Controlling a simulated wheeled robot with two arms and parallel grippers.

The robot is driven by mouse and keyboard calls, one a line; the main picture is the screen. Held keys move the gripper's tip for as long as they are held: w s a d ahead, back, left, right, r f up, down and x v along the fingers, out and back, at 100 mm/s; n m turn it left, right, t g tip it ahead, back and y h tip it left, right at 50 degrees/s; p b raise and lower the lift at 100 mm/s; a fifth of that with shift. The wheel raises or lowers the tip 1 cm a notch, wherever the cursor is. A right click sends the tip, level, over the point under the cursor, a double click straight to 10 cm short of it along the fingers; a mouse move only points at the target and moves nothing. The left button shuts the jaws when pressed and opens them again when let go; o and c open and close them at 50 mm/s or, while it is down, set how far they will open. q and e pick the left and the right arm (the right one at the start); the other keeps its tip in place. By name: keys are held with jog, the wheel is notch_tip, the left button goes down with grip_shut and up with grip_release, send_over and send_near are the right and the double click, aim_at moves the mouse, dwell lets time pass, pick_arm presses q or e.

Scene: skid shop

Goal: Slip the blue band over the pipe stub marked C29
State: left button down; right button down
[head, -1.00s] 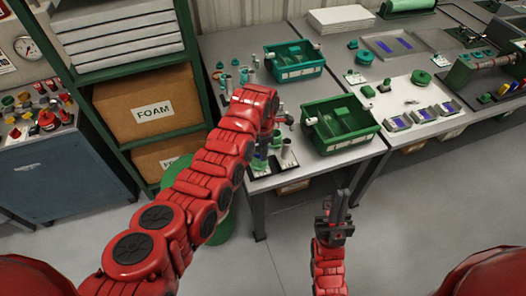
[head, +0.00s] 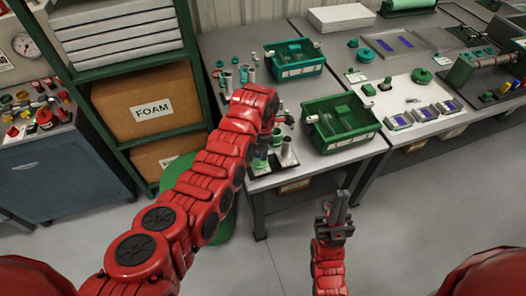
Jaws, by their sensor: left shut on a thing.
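My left gripper (head: 282,119) reaches over the front left of the near table, above a small dark board (head: 262,169) with several upright pipe stubs. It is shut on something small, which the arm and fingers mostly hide. A small blue patch (head: 277,139) just below the fingers may be the blue band. A grey stub (head: 287,146) stands below and right of the fingers. A green-topped stub (head: 260,158) stands to the left. The C29 marking is too small to read. My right gripper (head: 340,208) is in front of the table, over the floor, with its fingers close together and nothing visible between them.
A green bin (head: 361,143) stands close right of the stub board. A teal bin (head: 296,72) and small fittings (head: 229,78) lie behind. The floor before the table is open.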

pick_arm(q)
jog(key=shift+f+b, duration=0.4)
jog(key=shift+f, duration=0.05)
jog(key=shift+f, duration=0.1)
jog(key=shift+b, duration=0.85)
dwell(1.4)
dwell(0.4)
jog(key=shift+f+b, duration=0.2)
jog(key=shift+b, duration=0.2)
jog(key=shift+f+b, duration=0.7)
jog(key=shift+b, duration=0.35)
dwell(1.3)
jog(key=shift+f, duration=0.15)
jog(key=c, duration=1)
grip_release()
jog(key=shift+o, duration=1.2)
jog(key=shift+s, duration=0.1)
